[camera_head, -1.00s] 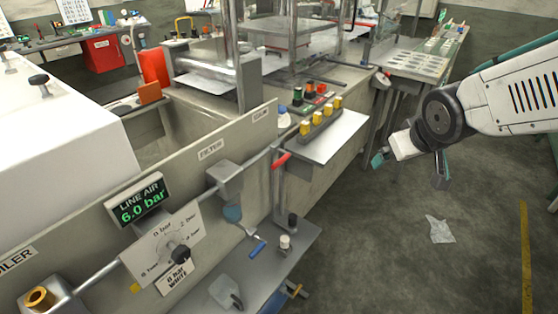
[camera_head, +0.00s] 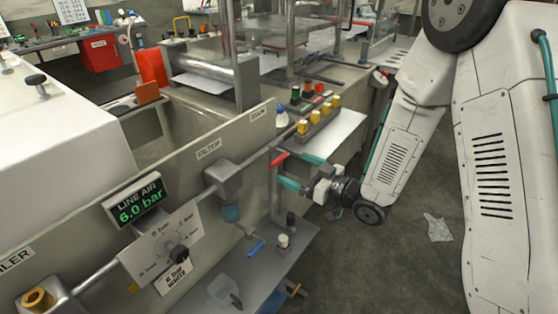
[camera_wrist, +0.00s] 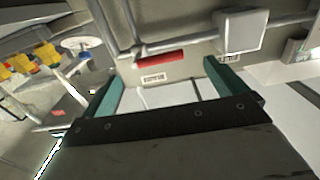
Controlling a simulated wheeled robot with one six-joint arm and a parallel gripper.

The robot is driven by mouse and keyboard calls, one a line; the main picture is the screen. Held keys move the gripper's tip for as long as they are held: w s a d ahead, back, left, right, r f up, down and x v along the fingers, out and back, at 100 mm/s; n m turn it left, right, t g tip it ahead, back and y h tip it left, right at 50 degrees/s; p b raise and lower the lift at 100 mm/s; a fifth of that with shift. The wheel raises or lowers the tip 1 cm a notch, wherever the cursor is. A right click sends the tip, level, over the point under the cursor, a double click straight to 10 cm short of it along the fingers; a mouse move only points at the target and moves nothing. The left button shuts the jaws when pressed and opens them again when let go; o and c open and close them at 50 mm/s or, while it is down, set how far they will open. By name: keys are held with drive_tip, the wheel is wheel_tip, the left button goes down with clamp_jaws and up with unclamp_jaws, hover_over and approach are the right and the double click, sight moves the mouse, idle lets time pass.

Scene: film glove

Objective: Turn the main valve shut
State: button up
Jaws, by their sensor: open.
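The main valve's red lever handle (camera_head: 279,159) sits on the pipe at the panel's right end, below a small label plate (camera_head: 257,113). In the wrist view the red handle (camera_wrist: 160,59) lies level across the picture, ahead of and between my fingers. My gripper (camera_head: 302,171) has teal fingers and is open and empty. It is just right of the handle in the head view, apart from it as far as I can tell. The wrist view shows both fingertips (camera_wrist: 164,74) spread wide, with a small label (camera_wrist: 154,78) below the handle.
A line air display (camera_head: 139,199) reads 6.0 bar above a regulator dial (camera_head: 179,252). A grey filter box (camera_head: 223,180) sits on the pipe left of the valve. Yellow-topped parts (camera_head: 318,117) stand above. A lower shelf (camera_head: 258,272) holds small items.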

sight(281, 161)
drive_tip(key=x, duration=0.6)
drive_tip(key=shift+w+a, duration=0.25)
drive_tip(key=shift+a, duration=0.05)
drive_tip(key=c, duration=1.3)
drive_tip(key=shift+a, duration=0.1)
